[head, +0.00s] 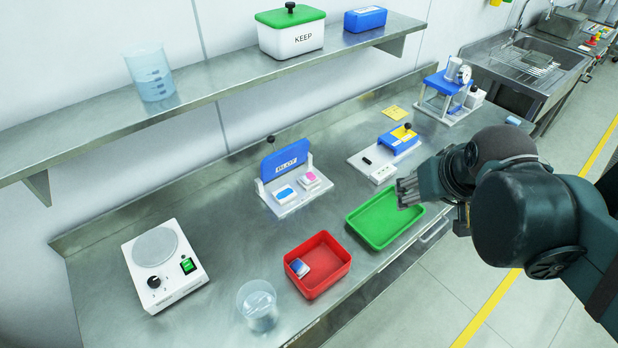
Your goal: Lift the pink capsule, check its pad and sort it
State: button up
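The pink capsule (310,179) sits in the right place of a white holder (289,210) with a raised blue lid (285,158). A blue capsule (284,193) sits to its left in the same holder. The capsule's pad cannot be made out. The green tray looks empty. The red tray (317,290) holds a blue-and-white piece (300,268).
A clear beaker (258,308) stands left of the red tray; a hotplate (164,263) stands farther left. A white-and-blue device (399,140) and a press (445,90) stand behind the green tray. Bench space left of the holder is clear.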

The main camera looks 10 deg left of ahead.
jog(key=w+a+n+g+p, duration=0.1)
jog(key=w+a+n+g, duration=0.15)
jog(key=w+a, duration=0.55)
jog(key=n+g+p, duration=0.3)
jog(key=n, duration=0.4)
send_near(309, 176)
jog(key=shift+w+d+f+y, duration=0.15)
jog(key=shift+d+f+y, duration=0.3)
jog(key=shift+f, duration=0.15)
jog(key=shift+w+a+f, duration=0.1)
jog(key=shift+f, duration=1.15)
jog(key=shift+w+a+f, duration=0.1)
jog(key=shift+a+f, duration=0.1)
jog(key=shift+f, duration=1.05)
jog(key=shift+w+a+f, duration=0.1)
jog(key=shift+a+f, duration=0.1)
jog(key=shift+f, duration=1.1)
